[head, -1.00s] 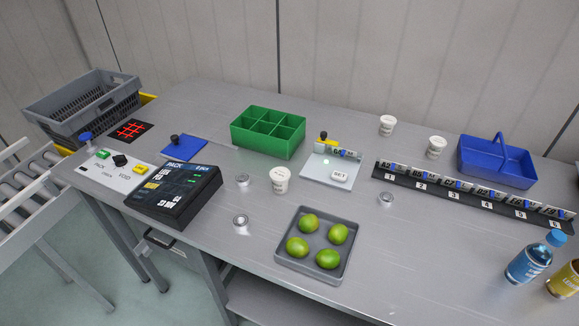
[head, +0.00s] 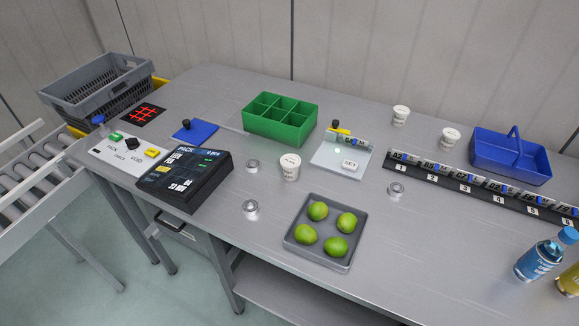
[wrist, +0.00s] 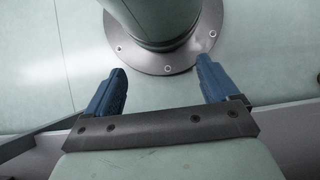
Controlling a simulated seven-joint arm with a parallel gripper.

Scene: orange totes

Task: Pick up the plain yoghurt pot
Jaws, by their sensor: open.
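Three white pots with small dark print stand upright on the grey table in the head view. One pot (head: 290,167) is near the middle, between the green divided box and the lime tray. A second pot (head: 400,115) and a third pot (head: 449,139) stand at the back right, left of the blue basket. The print is too small to tell which one is plain. My gripper (wrist: 160,85) shows only in the wrist view, its two blue fingers spread apart and empty. It is over a pale green surface and a round bolted flange, away from the pots.
A green divided box (head: 280,119), a scale (head: 341,155), a grey tray (head: 318,232) of limes and a blue basket (head: 511,156) surround the pots. A black numbered rack (head: 470,184) runs along the right. Bottles (head: 546,254) stand front right. A black console (head: 184,179) is left.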

